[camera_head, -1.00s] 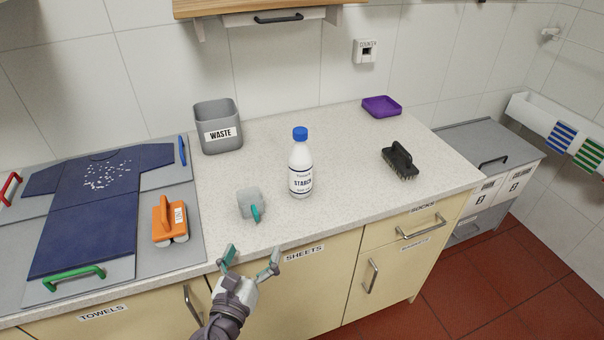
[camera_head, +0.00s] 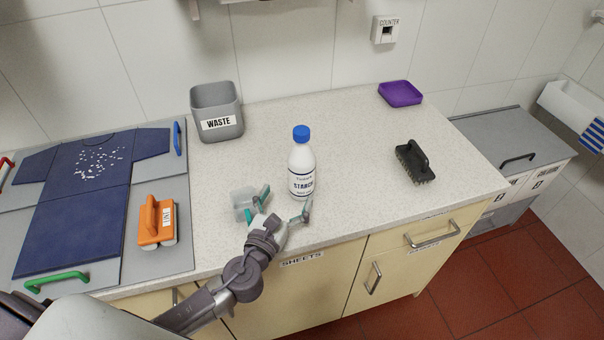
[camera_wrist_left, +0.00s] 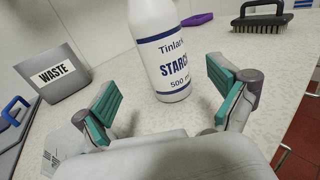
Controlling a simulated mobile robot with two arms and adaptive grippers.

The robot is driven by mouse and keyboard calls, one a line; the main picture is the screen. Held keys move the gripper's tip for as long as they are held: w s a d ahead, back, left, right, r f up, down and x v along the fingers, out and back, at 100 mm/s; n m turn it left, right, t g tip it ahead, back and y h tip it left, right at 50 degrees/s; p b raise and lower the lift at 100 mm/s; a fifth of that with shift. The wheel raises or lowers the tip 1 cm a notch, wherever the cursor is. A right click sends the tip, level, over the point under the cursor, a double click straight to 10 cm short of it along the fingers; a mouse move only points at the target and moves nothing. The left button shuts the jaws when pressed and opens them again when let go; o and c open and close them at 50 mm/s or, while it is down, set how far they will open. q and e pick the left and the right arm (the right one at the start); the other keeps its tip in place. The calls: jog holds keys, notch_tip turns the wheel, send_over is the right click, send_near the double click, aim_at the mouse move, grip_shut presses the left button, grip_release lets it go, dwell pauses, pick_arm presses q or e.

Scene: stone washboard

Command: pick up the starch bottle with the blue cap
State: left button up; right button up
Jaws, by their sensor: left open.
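The starch bottle (camera_head: 301,170) is white with a blue cap and stands upright on the speckled counter. My left gripper (camera_head: 284,205) is open and empty, just in front of the bottle and low over the counter. In the left wrist view the bottle (camera_wrist_left: 165,55) stands beyond and between the two spread teal-padded fingers (camera_wrist_left: 165,95), not between the pads; its cap is out of that frame. My right gripper is not in view.
A grey waste bin (camera_head: 217,112) stands behind left, an orange lint tool (camera_head: 150,222) at left, a black brush (camera_head: 414,163) and purple tray (camera_head: 400,93) at right.

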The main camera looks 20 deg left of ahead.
aim_at(297, 182)
pick_arm(q)
jog(key=shift+w+d, duration=0.1)
jog(key=shift+w, duration=1.35)
jog(key=shift+w+d+p, duration=0.1)
jog(key=shift+w+p, duration=0.2)
jog(key=w, duration=0.2)
jog(key=w+p, duration=0.1)
jog(key=shift+w+d+r, duration=0.1)
jog(key=shift+w+d, duration=0.15)
jog(key=shift+w, duration=0.5)
jog(key=shift+s, duration=0.1)
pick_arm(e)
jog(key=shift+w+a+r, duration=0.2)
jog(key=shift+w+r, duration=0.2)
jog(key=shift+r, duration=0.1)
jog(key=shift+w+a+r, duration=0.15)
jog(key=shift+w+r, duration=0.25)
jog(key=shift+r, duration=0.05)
pick_arm(q)
jog(key=c, duration=1.6)
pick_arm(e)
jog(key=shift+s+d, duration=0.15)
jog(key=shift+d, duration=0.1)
